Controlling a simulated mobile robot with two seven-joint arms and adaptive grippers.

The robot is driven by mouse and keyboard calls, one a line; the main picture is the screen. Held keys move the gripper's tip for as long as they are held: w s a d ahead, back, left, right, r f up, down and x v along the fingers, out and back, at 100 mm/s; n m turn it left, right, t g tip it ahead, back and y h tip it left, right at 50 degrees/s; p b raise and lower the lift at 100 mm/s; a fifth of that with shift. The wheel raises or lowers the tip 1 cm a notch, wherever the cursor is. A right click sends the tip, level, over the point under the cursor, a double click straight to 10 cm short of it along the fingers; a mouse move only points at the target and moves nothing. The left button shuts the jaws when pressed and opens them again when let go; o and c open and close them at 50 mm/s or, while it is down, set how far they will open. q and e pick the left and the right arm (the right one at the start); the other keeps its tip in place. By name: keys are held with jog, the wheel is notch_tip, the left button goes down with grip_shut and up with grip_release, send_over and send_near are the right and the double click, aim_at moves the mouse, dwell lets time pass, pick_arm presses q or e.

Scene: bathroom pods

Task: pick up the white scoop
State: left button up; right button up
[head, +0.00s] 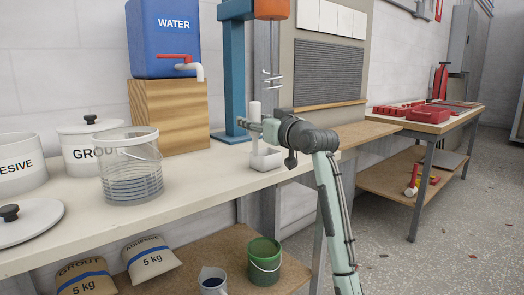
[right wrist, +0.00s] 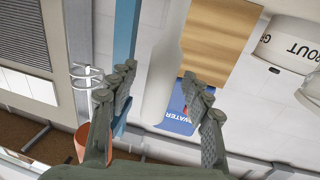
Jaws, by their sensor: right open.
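The white scoop (head: 265,160) stands on the bench near its right end, with its pale handle (head: 254,109) pointing up. My right gripper (head: 254,125) is at the handle, above the scoop's body, and hides part of the handle. In the right wrist view, which is upside down, the open fingers (right wrist: 165,92) are spread wide, and the pale handle (right wrist: 161,85) shows in the gap between them. I cannot tell whether a finger touches it. My left gripper is not in view.
A blue stand (head: 232,70) rises just behind the scoop. A wooden block (head: 168,115) carries the blue water tank (head: 163,40). A clear bucket (head: 130,170) and white tubs stand at left. The bench (head: 190,180) between bucket and scoop is clear.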

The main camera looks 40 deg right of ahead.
grip_shut()
jog(key=shift+r, duration=0.15)
dwell(0.4)
